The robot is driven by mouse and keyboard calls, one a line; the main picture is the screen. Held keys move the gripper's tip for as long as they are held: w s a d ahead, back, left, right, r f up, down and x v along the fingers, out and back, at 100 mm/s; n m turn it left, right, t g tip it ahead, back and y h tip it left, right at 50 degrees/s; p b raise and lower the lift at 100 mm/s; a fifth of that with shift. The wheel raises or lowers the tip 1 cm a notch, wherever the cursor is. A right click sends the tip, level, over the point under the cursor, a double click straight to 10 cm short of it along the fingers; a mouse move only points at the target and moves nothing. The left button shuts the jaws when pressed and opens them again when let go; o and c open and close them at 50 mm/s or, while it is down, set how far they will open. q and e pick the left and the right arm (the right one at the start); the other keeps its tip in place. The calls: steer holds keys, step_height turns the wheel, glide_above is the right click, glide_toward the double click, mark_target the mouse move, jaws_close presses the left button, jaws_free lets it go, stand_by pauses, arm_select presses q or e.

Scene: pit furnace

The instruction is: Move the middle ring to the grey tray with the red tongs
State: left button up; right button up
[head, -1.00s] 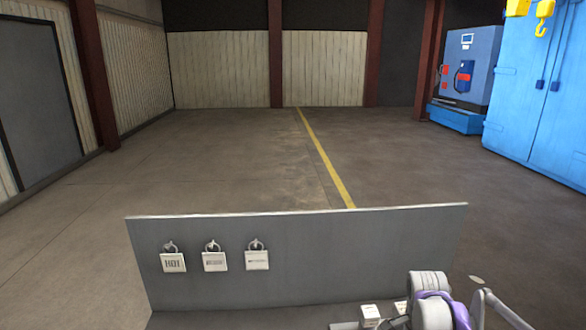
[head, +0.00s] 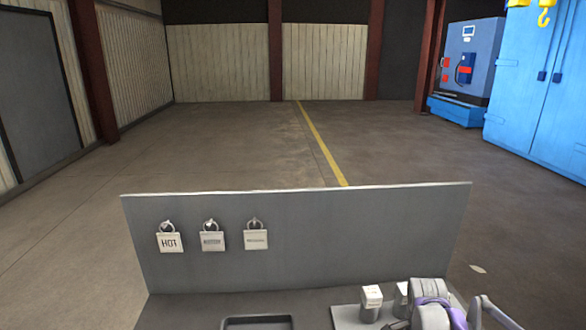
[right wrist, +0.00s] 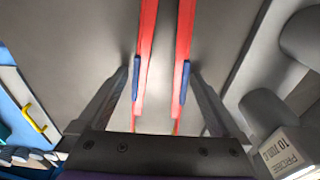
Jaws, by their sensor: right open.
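The red tongs (right wrist: 147,60) show in the right wrist view as two long red arms with blue grip patches. They run between the fingers of my right gripper (right wrist: 160,75), which is open, with a gap on each side. In the head view my right arm is at the bottom right, and its fingertips are hidden. Part of a dark grey tray (head: 258,320) shows at the bottom edge of the head view. I cannot make out any of the rings. My left gripper is not in view.
A grey upright panel (head: 300,225) behind the bench carries three hanging tags, one reading HOT (head: 169,242). White-topped grey posts (head: 372,300) stand on a plate beside my right arm.

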steer(key=c, duration=0.6)
steer(key=shift+o, duration=0.2)
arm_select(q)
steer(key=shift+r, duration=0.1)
arm_select(e)
steer(key=shift+r, duration=0.15)
arm_select(q)
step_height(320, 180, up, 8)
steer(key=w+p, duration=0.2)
steer(key=p, duration=0.4)
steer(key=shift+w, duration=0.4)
arm_select(e)
step_height(320, 180, up, 12)
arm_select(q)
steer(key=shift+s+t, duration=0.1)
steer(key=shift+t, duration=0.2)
